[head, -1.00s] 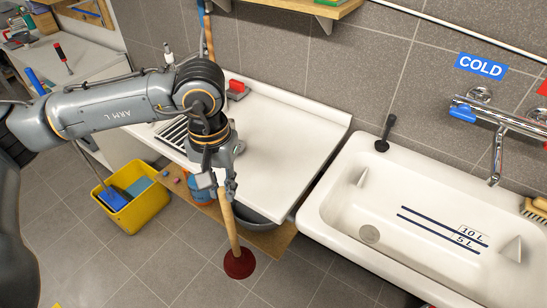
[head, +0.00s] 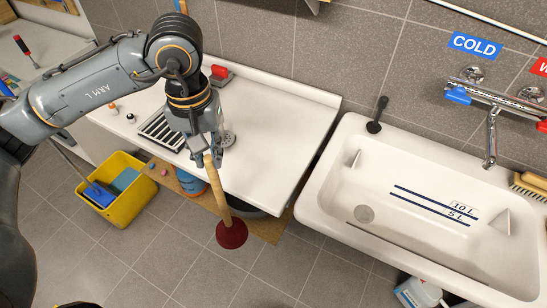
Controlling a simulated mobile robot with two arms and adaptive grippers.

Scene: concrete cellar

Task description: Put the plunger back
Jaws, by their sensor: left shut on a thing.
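The plunger has a wooden handle (head: 219,189) and a dark red rubber cup (head: 231,234). It hangs nearly upright, cup down, in front of the white counter's front edge. My left gripper (head: 209,155) is shut on the upper part of the handle. The cup shows against the grey tile floor; I cannot tell whether it touches anything. My right gripper is not in view.
The white counter (head: 270,125) has a drain grate (head: 160,132) and a red-handled item (head: 220,73). Right of it is a white sink (head: 325,185) with a tap (head: 491,135). A yellow bucket (head: 125,208) stands on the floor at left. A bottle (head: 418,293) is below the sink.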

